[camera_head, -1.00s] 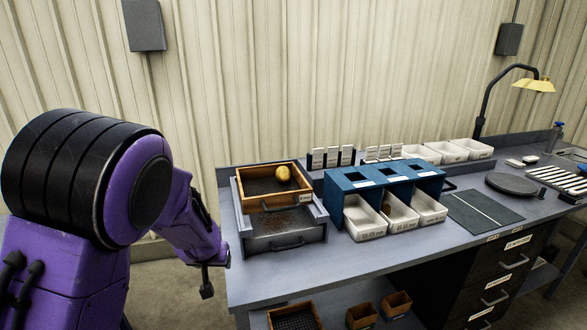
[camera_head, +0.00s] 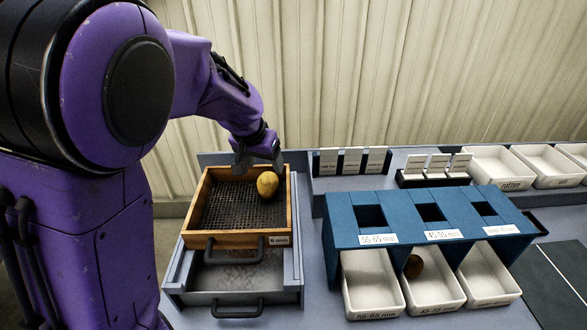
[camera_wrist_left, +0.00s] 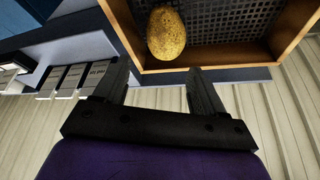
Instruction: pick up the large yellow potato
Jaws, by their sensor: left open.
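The large yellow potato (camera_head: 267,184) lies on the dark mesh of the wooden sieve tray (camera_head: 188,225), near its back right corner. It also shows in the left wrist view (camera_wrist_left: 166,34), speckled and oval, beyond the fingertips. My left gripper (camera_head: 258,165) is just behind and above the potato in the head view. In the left wrist view its two fingers (camera_wrist_left: 160,78) are apart with nothing between them. I cannot tell how high the fingertips are above the potato. My right gripper is in neither view.
A blue sizing rack (camera_head: 345,229) with white bins stands right of the tray, and a brown potato (camera_head: 413,266) lies in the middle bin. Small label cards (camera_head: 352,160) stand behind. A grey drawer unit (camera_head: 275,283) sits under the tray.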

